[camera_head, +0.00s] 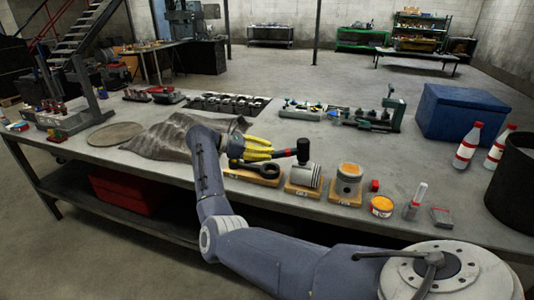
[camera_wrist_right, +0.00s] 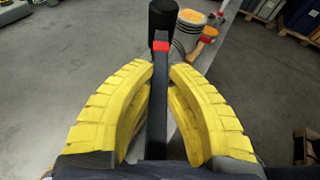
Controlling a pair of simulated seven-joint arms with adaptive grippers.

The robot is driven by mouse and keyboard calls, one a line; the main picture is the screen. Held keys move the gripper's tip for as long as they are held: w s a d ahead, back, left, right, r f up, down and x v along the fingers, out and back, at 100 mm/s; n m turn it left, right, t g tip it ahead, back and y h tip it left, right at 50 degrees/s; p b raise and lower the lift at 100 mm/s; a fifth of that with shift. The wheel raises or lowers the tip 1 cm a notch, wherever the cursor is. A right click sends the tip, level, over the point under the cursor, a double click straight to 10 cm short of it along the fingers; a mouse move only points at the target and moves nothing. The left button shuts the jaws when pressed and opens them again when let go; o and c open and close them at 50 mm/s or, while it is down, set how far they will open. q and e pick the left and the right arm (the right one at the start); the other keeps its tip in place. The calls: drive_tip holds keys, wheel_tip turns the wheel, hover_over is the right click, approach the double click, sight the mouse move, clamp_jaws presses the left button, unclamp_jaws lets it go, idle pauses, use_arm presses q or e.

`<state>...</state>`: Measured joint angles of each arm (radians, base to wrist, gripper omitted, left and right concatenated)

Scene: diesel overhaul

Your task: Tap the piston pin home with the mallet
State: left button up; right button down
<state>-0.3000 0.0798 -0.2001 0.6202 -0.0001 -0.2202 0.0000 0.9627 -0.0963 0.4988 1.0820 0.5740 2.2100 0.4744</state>
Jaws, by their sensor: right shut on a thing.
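My right gripper (camera_head: 262,149), with yellow fingers, is shut on the handle of a mallet. The mallet has a black head (camera_head: 303,150) and a red band by the head. The head is over or just behind the top of a grey piston (camera_head: 307,174) on a wooden block; I cannot tell if they touch. In the right wrist view the dark handle (camera_wrist_right: 158,105) runs between the yellow fingers (camera_wrist_right: 160,100) up to the black head (camera_wrist_right: 162,18), with a piston (camera_wrist_right: 188,32) beside it. I cannot make out the piston pin. My left gripper is not in view.
A dark connecting rod (camera_head: 262,168) on a board lies left of the piston. A second piston (camera_head: 349,178), an orange tin (camera_head: 381,206) and a red cap (camera_head: 375,185) stand to its right. A grey cloth (camera_head: 160,138) lies behind my forearm. A blue box (camera_head: 460,112) stands at the back right.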

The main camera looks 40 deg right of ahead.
drive_tip(key=shift+r, duration=2.95)
